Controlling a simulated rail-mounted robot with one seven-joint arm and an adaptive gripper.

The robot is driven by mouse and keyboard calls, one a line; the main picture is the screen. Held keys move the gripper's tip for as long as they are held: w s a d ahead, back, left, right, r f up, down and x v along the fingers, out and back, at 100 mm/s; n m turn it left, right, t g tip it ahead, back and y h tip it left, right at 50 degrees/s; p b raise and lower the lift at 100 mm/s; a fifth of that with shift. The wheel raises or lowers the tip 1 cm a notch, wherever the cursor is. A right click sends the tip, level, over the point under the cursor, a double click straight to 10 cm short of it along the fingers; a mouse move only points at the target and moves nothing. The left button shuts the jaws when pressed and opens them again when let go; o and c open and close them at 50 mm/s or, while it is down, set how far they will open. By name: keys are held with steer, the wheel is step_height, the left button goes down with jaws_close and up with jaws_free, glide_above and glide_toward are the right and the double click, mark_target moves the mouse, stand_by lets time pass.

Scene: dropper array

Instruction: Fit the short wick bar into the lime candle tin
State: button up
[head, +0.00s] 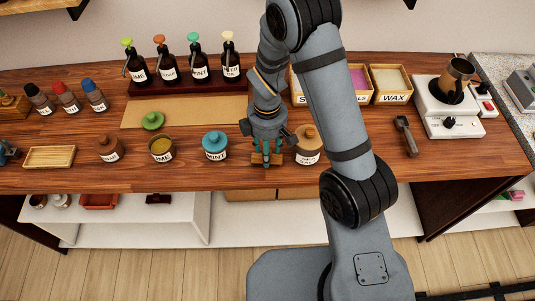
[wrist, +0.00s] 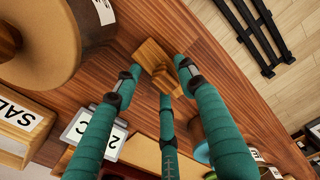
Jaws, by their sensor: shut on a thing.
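The lime candle tin (head: 161,156) stands on the wooden counter in the head view, uncovered, with olive-green contents showing. Its green lid (head: 153,121) lies on the tan mat behind it. My gripper (head: 266,158) is over the front of the counter, well to the right of the lime tin, between the mint tin and the tan-lidded tin. In the wrist view its teal fingers (wrist: 160,85) are shut on a small wooden piece, apparently the short wick bar (wrist: 152,53). The fingers partly hide the piece, and its height above the counter is hard to tell.
The teal-lidded mint tin (head: 215,147) stands between my gripper and the lime tin. A tan-lidded tin (head: 308,146) is close on the right. A brown-lidded tin (head: 109,149) and an empty wooden tray (head: 49,157) are further left. Pump bottles (head: 198,65) stand behind.

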steer(key=shift+r+p, duration=2.05)
steer(key=shift+r, duration=0.5)
steer(key=shift+c, duration=0.5)
